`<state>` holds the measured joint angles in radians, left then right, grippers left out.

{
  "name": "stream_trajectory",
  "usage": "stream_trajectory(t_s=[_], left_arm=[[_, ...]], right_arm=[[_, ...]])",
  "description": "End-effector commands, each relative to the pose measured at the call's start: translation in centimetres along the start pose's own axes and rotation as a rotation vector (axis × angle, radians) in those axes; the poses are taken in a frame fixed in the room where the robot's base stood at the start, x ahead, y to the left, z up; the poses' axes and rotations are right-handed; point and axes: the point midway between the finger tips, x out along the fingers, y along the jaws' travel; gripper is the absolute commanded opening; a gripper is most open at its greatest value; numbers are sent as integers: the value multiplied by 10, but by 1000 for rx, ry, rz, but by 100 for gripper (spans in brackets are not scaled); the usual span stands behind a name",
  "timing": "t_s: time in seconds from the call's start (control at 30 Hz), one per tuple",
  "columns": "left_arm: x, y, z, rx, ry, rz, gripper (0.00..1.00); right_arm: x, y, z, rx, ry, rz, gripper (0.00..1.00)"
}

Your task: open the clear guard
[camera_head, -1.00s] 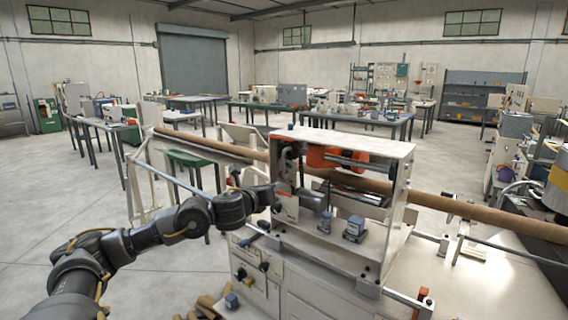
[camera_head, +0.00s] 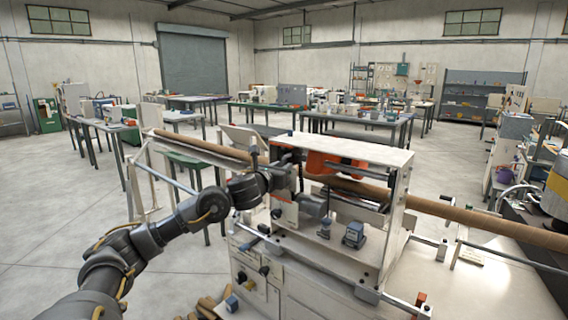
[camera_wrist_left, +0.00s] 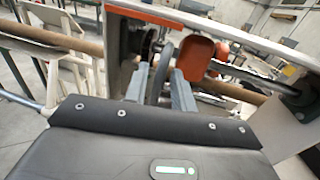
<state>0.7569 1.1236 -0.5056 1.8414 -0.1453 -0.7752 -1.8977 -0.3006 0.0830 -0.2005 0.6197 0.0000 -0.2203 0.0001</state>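The spiral winder is a cream housing (camera_head: 372,152) with an open front, standing on a white cabinet. A long brown tube (camera_head: 480,219) passes through it. I cannot clearly make out the clear guard in either view. My left gripper (camera_head: 297,172) is at the left end of the housing front, partly lost against dark machine parts. In the left wrist view, its two grey fingers (camera_wrist_left: 158,84) stand apart. A curved grey strip shows between or behind them; I cannot tell whether they touch it. An orange part (camera_wrist_left: 196,58) lies just beyond the right finger. My right gripper is not in view.
Small blue-grey boxes (camera_head: 354,233) stand on the ledge before the housing. A metal rail (camera_head: 400,303) runs along the cabinet front. Worktables (camera_head: 355,117) stand behind, and the floor (camera_head: 60,215) at left is clear.

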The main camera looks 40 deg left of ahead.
Motion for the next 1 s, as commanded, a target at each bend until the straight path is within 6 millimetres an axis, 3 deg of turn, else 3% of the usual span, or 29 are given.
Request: stream_trajectory(t_s=[0.2, 0.47, 0.67, 1.0], left_arm=[[15, -1, 0, -1, 0, -1, 26], [16, -1, 0, 0, 0, -1, 26], [16, 0, 0, 0, 0, -1, 1], [16, -1, 0, -1, 0, -4, 0]], right_arm=[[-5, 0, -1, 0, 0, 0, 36], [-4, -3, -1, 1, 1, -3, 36], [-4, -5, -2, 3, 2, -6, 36], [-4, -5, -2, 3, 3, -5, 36]])
